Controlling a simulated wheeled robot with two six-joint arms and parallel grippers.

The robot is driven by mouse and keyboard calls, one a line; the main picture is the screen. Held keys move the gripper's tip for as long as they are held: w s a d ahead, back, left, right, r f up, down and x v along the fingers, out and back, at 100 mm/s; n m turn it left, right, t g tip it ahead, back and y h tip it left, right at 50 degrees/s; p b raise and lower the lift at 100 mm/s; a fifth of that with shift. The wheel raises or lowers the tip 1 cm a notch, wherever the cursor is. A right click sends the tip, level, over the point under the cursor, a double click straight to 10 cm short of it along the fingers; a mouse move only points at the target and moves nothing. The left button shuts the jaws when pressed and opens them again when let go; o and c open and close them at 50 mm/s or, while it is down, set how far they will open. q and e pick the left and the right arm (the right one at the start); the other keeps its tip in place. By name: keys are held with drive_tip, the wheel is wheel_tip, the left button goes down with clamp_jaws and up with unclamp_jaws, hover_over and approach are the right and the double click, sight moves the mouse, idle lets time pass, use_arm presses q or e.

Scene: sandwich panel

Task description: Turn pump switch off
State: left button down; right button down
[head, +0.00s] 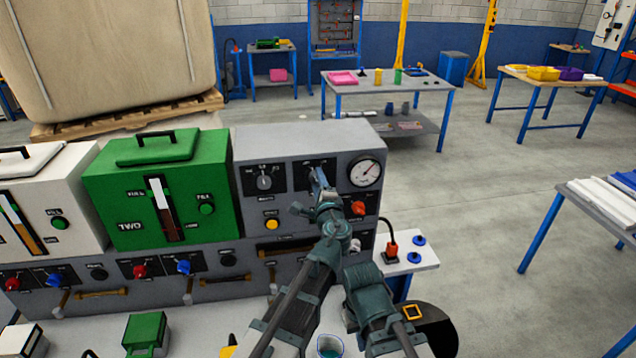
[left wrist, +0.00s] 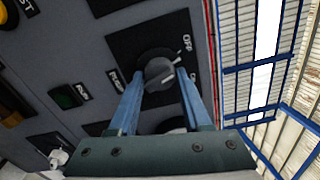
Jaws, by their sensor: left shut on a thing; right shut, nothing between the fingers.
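The switch, a dark round knob (left wrist: 158,70) on a black plate with OFF lettering, fills the middle of the left wrist view. Its pale mark is on the side near the OFF lettering; its exact setting is hard to read. The blue fingers of my left gripper (left wrist: 158,92) are shut on it, one on each side. In the head view, my left gripper (head: 319,180) reaches the black plate on the grey panel (head: 300,148) and hides most of the knob. My right arm stands close beside my left; its fingers are hard to make out behind the left wrist.
A round gauge (head: 365,172) and a red knob (head: 358,208) are right of my left gripper. Another knob (head: 264,181) and a yellow button (head: 271,224) are on its left. A green box unit (head: 110,190) stands further left.

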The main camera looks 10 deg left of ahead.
use_arm(q)
drive_tip(key=shift+n, duration=1.1)
drive_tip(key=shift+c, duration=1.8)
unclamp_jaws()
drive_tip(key=shift+s, duration=0.15)
